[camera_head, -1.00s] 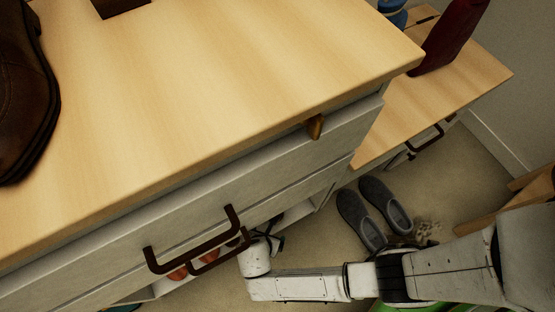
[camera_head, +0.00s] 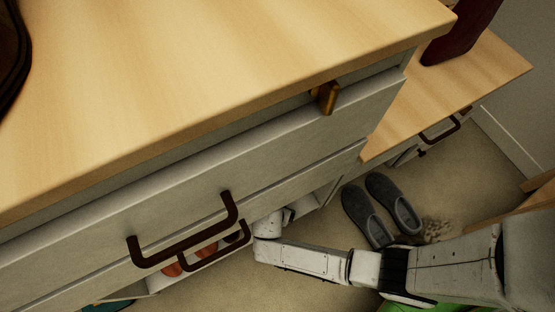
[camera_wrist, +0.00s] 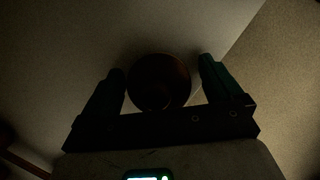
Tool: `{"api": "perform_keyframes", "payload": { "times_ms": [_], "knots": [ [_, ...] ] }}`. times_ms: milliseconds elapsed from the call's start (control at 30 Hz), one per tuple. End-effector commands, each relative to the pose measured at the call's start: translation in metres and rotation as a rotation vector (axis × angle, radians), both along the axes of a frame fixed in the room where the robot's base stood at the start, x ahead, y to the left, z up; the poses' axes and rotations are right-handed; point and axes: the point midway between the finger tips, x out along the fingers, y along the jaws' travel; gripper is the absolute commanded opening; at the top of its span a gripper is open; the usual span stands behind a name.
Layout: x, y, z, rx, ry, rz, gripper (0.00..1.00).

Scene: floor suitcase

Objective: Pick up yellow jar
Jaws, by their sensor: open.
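A round, dark reddish-brown thing (camera_wrist: 159,82) lies between the fingers of my gripper (camera_wrist: 162,66) in the wrist view. It is in shadow, and I cannot tell whether it is the yellow jar or whether the fingers touch it. The fingers are open, one on each side of it. In the head view my arm reaches into the low open shelf under the drawers, and the gripper is mostly hidden there. No clearly yellow jar shows in the head view.
The wooden-topped cabinet (camera_head: 230,70) with dark drawer handles (camera_head: 185,245) overhangs the shelf. Orange-red round things (camera_head: 173,268) sit in the shelf. A small brass-coloured piece (camera_head: 328,97) sticks out above the top drawer. Grey slippers (camera_head: 368,215) lie on the floor to the right.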

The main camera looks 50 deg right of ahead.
Motion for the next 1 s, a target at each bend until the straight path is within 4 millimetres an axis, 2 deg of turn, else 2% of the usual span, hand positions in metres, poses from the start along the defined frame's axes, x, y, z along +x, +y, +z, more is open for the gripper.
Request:
{"api": "perform_keyframes", "payload": {
  "times_ms": [233, 1000],
  "knots": [
    [0.0008, -0.0007, -0.0012, 0.0, -0.001, 0.0, 0.92],
    [0.0007, -0.0005, -0.0012, 0.0, -0.001, 0.0, 0.18]
  ]
}}
